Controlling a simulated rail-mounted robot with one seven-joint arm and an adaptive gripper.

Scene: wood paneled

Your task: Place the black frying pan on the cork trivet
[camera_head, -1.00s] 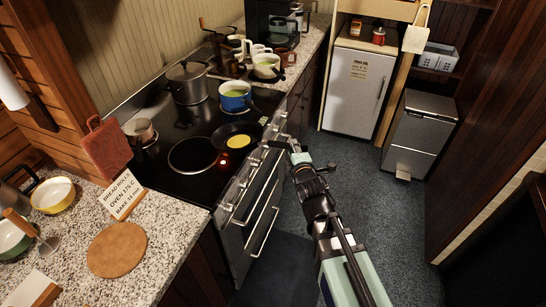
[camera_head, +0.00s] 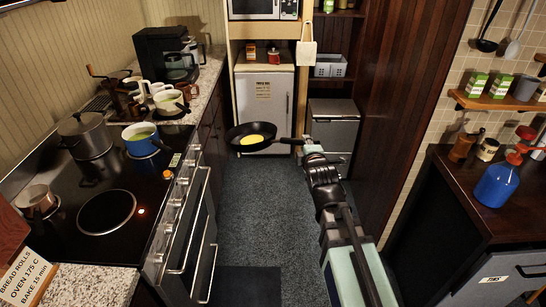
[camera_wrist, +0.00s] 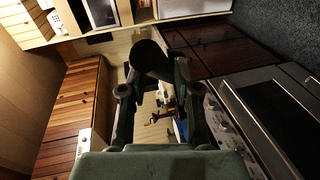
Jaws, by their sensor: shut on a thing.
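The black frying pan (camera_head: 236,133) hangs in the air above the floor, in front of the small fridge. A yellow round food (camera_head: 252,140) lies in it, and it looks roughly level. My gripper (camera_head: 306,146) is shut on the pan's handle, which points right. In the wrist view, a dark rounded shape (camera_wrist: 148,58) sits between the fingers of my gripper (camera_wrist: 154,82); it seems to be the handle's end. The pan's bowl cannot be made out there. The cork trivet is out of view now.
A dark counter with a blue bottle (camera_head: 497,185) is at right.

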